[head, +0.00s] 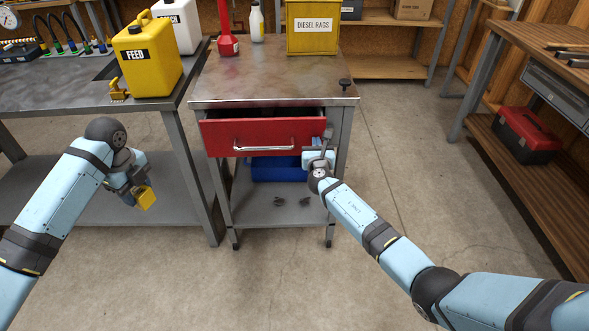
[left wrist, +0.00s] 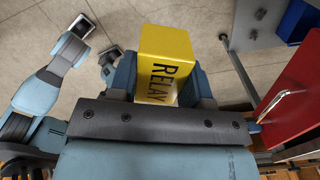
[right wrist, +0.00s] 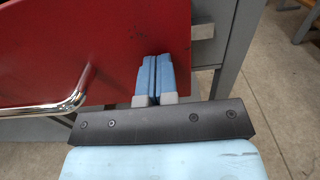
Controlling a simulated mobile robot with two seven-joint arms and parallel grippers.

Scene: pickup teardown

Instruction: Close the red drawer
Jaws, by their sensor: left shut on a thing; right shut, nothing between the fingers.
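The red drawer (head: 222,136) sits under the metal top of a grey workstand and is pulled out, with a dark gap above its front. Its silver bar handle (head: 264,147) also shows in the right wrist view (right wrist: 75,98). My right gripper (head: 326,140) is shut and empty at the drawer front's right end. In the right wrist view its blue fingertips (right wrist: 153,75) are at the red face (right wrist: 95,40), right of the handle; contact is hard to tell. My left gripper (head: 138,188) is shut on a yellow relay box (left wrist: 164,55), left of the workstand.
On the workstand top (head: 225,84) stand a red bottle (head: 227,40), a white bottle (head: 257,24) and a yellow diesel rags bin (head: 313,28). A blue object (head: 280,168) lies on the lower shelf. A bench (head: 60,95) with a yellow feed can (head: 147,60) stands left.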

